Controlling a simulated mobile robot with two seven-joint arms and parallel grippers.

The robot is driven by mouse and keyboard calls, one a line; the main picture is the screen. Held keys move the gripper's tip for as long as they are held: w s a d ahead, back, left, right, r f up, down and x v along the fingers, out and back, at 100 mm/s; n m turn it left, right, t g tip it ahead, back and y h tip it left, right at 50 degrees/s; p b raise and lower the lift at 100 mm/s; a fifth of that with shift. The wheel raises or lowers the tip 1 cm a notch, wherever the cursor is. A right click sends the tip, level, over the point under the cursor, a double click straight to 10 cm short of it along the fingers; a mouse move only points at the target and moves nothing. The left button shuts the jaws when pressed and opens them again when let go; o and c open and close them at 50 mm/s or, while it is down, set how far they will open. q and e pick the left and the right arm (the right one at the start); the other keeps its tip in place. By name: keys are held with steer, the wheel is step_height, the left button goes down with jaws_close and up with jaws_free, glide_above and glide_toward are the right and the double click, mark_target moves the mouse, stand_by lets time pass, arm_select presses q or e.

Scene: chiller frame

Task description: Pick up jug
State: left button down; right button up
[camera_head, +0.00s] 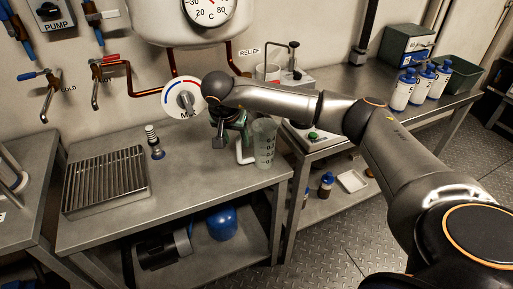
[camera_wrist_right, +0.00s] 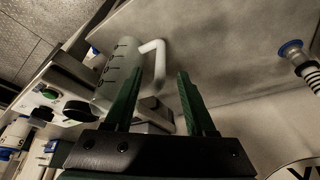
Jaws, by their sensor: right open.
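The jug (camera_head: 264,143) is a tall translucent measuring jug with dark markings and a white handle (camera_head: 243,150) on its left side. It stands upright near the right end of the middle metal table. My right gripper (camera_head: 236,122) is just left of the jug, by the handle and partly hidden by my own arm. In the right wrist view, the open green fingers (camera_wrist_right: 161,73) point towards the jug (camera_wrist_right: 121,62). The handle (camera_wrist_right: 158,62) shows in the gap between them; I cannot tell whether they touch it. My left gripper is not in view.
A metal grate (camera_head: 105,181) and a small upright fitting (camera_head: 154,142) stand left on the same table (camera_head: 190,182). A dial (camera_head: 184,98) and copper pipes are behind. White bottles (camera_head: 403,90) stand on the right bench. The table's front middle is clear.

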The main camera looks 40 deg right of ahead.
mark_target(238, 146)
steer(key=shift+x, duration=2.75)
jaws_close()
